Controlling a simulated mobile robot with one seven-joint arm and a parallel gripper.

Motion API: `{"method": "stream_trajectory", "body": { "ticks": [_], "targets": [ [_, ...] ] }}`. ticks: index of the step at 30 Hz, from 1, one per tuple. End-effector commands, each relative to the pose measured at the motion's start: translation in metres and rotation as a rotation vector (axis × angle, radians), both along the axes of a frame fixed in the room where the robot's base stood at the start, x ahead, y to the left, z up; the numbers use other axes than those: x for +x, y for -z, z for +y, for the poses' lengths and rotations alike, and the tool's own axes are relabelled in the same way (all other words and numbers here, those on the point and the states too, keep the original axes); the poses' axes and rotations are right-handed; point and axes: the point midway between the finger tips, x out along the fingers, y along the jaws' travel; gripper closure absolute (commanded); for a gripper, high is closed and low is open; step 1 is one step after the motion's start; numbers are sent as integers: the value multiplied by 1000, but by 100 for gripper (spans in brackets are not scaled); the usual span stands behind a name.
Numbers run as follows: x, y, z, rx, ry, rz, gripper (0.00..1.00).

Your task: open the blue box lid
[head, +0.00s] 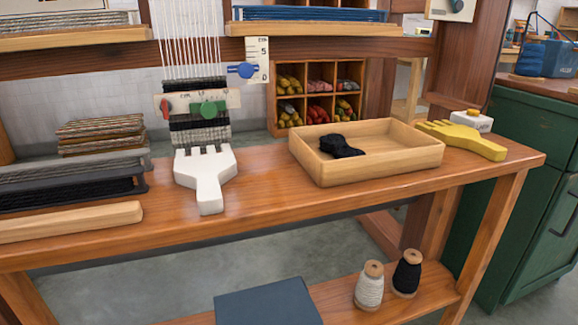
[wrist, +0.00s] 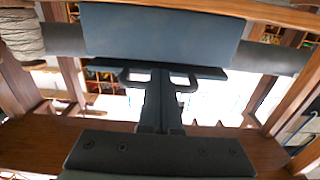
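The blue box (head: 268,303) is on the lower shelf at the bottom edge of the head view. Its flat lid looks closed, and its lower part is cut off. In the wrist view, which looks upside down, the box (wrist: 160,35) shows as a blue-grey panel with a darker lip along its lower edge. My gripper (wrist: 160,78) points at this lip. Its two dark fingers are close together, with dark bracket shapes on either side of the tips. Whether the tips touch the lip I cannot tell. My gripper is not in the head view.
A white spool (head: 369,286) and a black spool (head: 407,273) stand right of the box on the lower shelf (head: 440,290). A green cabinet (head: 530,180) stands at right.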

Motion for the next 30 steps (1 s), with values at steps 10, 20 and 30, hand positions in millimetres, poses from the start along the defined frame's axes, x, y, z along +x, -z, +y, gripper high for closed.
{"method": "stream_trajectory", "body": {
  "ticks": [10, 20, 30],
  "targets": [
    [0, -31, 0, 1, 0, -1, 100],
    [-1, -33, 0, 1, 0, -1, 100],
    [3, -48, 1, 2, 1, -3, 100]
  ]
}}
